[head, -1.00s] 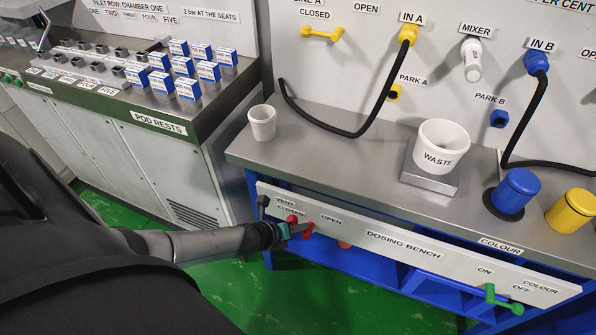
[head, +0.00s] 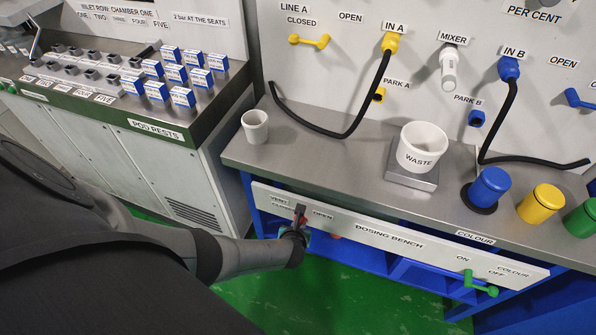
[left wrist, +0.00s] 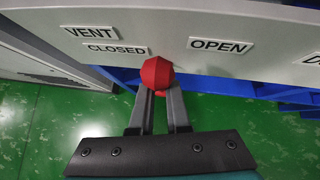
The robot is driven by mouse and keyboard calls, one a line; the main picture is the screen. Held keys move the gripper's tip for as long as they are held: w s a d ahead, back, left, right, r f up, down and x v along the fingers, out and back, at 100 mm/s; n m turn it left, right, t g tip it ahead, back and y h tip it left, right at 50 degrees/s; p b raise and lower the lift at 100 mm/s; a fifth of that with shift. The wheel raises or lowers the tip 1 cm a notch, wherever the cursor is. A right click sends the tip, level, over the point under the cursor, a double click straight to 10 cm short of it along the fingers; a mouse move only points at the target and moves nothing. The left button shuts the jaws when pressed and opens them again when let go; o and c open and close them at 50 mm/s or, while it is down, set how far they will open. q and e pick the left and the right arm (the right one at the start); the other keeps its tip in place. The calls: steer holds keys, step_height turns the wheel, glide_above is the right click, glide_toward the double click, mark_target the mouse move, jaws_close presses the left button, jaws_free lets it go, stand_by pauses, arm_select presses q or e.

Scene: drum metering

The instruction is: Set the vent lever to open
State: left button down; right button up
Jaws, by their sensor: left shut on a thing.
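The vent lever's red knob (left wrist: 157,72) shows in the left wrist view, in front of the white front panel. It sits below and between the CLOSED and OPEN labels, closer to CLOSED. My left gripper (left wrist: 158,90) is shut on the vent lever, its two grey fingers at the knob. In the head view my left gripper (head: 300,216) reaches the panel from below, at the VENT labels, and hides most of the lever. The OPEN label (left wrist: 221,46) is right of the knob. My right gripper is not in view.
The dosing bench (head: 325,165) carries a white cup (head: 255,126), a WASTE beaker (head: 423,147) and coloured canisters. A green colour lever (head: 480,287) is farther right on the same panel. Green floor lies free below. A pod cabinet (head: 150,165) stands at the left.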

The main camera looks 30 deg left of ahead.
arm_select(q)
steer(key=shift+w+a+r, duration=0.3)
steer(key=shift+w+r, duration=0.05)
steer(key=shift+w, duration=0.05)
steer(key=c, duration=1)
jaws_free()
steer(key=shift+o, duration=0.5)
steer(key=shift+d, duration=0.1)
steer(key=shift+s+d+f, duration=0.1)
steer(key=shift+s, duration=0.05)
steer(key=shift+s+d+r+p, duration=0.2)
steer(key=shift+s+r+p, duration=0.15)
steer(key=shift+p, duration=0.15)
steer(key=p+v, duration=0.8)
steer(key=v, duration=0.6)
